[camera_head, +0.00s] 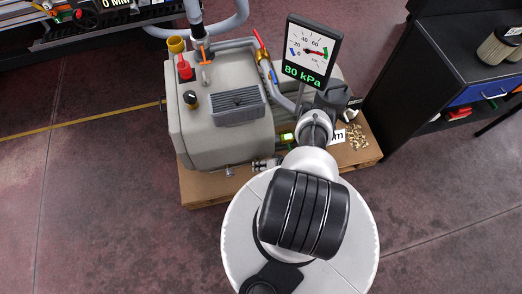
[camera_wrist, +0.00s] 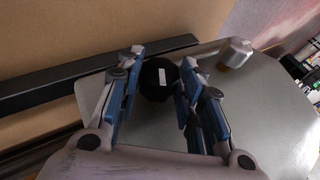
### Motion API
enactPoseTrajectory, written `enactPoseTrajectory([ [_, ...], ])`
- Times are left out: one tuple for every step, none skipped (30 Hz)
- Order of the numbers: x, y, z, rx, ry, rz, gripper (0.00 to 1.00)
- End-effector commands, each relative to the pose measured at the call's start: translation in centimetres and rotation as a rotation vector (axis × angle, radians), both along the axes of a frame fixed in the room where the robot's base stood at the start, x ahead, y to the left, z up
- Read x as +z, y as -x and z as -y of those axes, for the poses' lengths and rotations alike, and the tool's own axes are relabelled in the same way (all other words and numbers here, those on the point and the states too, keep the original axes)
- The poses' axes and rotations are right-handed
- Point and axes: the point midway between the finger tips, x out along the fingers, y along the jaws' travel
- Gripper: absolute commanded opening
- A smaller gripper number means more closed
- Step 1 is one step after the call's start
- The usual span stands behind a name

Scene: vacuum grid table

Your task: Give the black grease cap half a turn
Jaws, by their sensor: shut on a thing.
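In the wrist view the black grease cap (camera_wrist: 157,80) is a dark round knob with a white mark on its face. It sits between the two blue-padded fingers of my gripper (camera_wrist: 160,90), which is shut on it. A grey metal surface lies behind the cap. In the head view my arm and the gauge area cover the place where my gripper works, so I cannot make out the cap or the fingertips there.
The grey pump housing (camera_head: 222,118) stands on a wooden board (camera_head: 205,190). A gauge display (camera_head: 307,52) reading 80 kPa rises beside it. Small brass pieces (camera_head: 357,137) lie at the right. A silver fitting (camera_wrist: 237,53) stands right of the cap. A dark cabinet (camera_head: 425,75) is further right.

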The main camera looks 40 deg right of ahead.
Motion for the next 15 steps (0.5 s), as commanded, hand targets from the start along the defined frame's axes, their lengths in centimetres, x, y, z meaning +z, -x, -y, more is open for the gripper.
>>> enactPoseTrajectory([
  [0.05,0.0,0.21,-0.004,0.002,-0.001,0.1],
  [0.05,0.0,0.21,-0.004,0.002,-0.001,0.1],
  [0.07,-0.01,0.21,-0.004,0.002,-0.001,0.1],
  [0.07,-0.01,0.22,-0.004,0.002,-0.001,0.1],
  [0.07,-0.01,0.22,-0.004,0.002,-0.001,0.35],
  [0.07,-0.02,0.22,-0.003,0.003,0.0,0.38],
  [0.07,-0.03,0.22,-0.003,0.003,0.0,0.4],
  [0.07,-0.03,0.22,-0.003,0.003,0.0,0.41],
  [0.07,-0.04,0.19,-0.003,0.002,0.0,0.44],
  [0.06,-0.03,0.18,-0.003,0.002,0.0,0.46],
  [0.07,-0.03,0.16,-0.002,0.003,0.001,0.48],
  [0.06,-0.04,0.14,-0.002,0.002,0.0,0.51],
  [0.05,-0.04,0.13,-0.001,0.002,0.001,0.53],
  [0.06,-0.04,0.12,-0.001,0.002,0.001,0.54],
  [0.05,-0.04,0.1,-0.001,0.002,0.001,0.54],
])
